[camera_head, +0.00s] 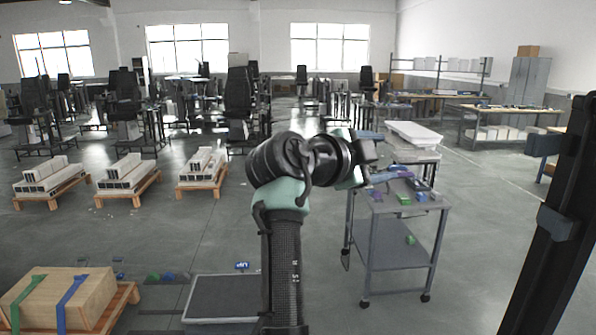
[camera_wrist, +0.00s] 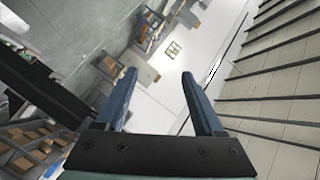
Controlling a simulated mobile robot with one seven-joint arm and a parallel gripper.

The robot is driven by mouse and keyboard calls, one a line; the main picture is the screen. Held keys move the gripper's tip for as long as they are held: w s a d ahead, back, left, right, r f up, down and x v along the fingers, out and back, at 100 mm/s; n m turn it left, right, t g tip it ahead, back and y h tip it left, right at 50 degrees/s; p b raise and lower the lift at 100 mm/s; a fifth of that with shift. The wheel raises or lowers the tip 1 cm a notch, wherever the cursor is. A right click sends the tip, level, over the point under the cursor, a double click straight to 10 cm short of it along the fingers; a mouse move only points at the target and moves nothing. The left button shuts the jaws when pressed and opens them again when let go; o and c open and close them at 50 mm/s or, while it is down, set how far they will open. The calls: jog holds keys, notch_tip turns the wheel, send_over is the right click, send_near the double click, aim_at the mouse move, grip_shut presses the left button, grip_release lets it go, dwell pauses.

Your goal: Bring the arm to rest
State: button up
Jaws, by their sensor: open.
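My arm (camera_head: 283,240) rises from the bottom middle of the head view and bends at a dark joint toward the right. My gripper (camera_head: 385,157) is at the end of it, raised in front of the trolley and partly hidden by the wrist. In the wrist view the two blue fingers of my gripper (camera_wrist: 160,90) stand well apart with nothing between them. The view past them is tilted and shows the room, with no object close to the fingertips.
A grey trolley (camera_head: 385,245) with small coloured blocks stands right of my arm. A strapped cardboard box (camera_head: 60,300) on a pallet is at lower left. A dark flat platform (camera_head: 225,298) lies left of my arm. Pallets of pale beams (camera_head: 128,180) stand farther back. Open floor lies between.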

jog(key=s+a+r+n+t+y, duration=0.3)
jog(key=s+a+r+n+t, duration=0.1)
jog(key=s+n, duration=0.3)
jog(key=s+a+r+n+t+y+b, duration=0.1)
jog(key=s+a+r+n+t+y, duration=0.3)
jog(key=s, duration=0.8)
jog(key=s+a+r+n+t+y+b, duration=0.1)
jog(key=s+a+r+n+t+y, duration=0.3)
jog(key=s+r+n+t, duration=0.3)
jog(key=s+a+n+t, duration=0.1)
jog(key=s+n, duration=0.1)
jog(key=shift+s+a+n, duration=0.3)
jog(key=shift+s+a, duration=0.05)
